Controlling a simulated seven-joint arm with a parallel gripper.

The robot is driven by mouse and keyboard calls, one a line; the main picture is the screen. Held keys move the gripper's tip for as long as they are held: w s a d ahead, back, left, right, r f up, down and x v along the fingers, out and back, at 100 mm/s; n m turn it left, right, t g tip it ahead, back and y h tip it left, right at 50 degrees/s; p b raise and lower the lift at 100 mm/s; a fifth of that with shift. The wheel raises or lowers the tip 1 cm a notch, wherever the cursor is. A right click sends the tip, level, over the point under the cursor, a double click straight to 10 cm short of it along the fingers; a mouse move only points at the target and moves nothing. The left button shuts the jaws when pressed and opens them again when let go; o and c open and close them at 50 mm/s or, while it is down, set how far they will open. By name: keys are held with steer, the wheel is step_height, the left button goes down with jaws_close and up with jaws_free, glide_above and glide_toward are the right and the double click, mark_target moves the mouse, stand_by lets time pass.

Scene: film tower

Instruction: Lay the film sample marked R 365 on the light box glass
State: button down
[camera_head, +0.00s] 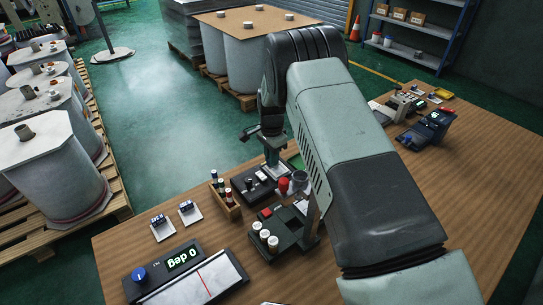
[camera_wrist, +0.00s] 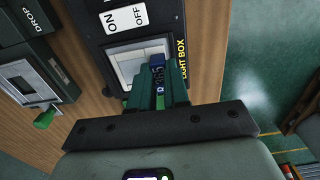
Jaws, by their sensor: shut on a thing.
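My gripper (camera_wrist: 170,82) is shut on the film sample marked R 365 (camera_wrist: 158,75), a small dark blue piece with its label facing the wrist camera. The light box (camera_wrist: 100,30) is a dark box with an ON/OFF switch (camera_wrist: 125,18) and a pale glass (camera_wrist: 128,62). The sample is in front of the glass's right part in the wrist view; I cannot tell whether it touches. In the head view, my gripper (camera_head: 274,156) points down over the light box area, and the sample is too small to make out.
A device marked DROP (camera_wrist: 28,22) stands left of the light box, with another windowed device (camera_wrist: 22,82) below it.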

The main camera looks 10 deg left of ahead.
steer(key=shift+f, duration=0.1)
steer(key=shift+c, duration=2.4)
jaws_free()
steer(key=shift+r, duration=3.55)
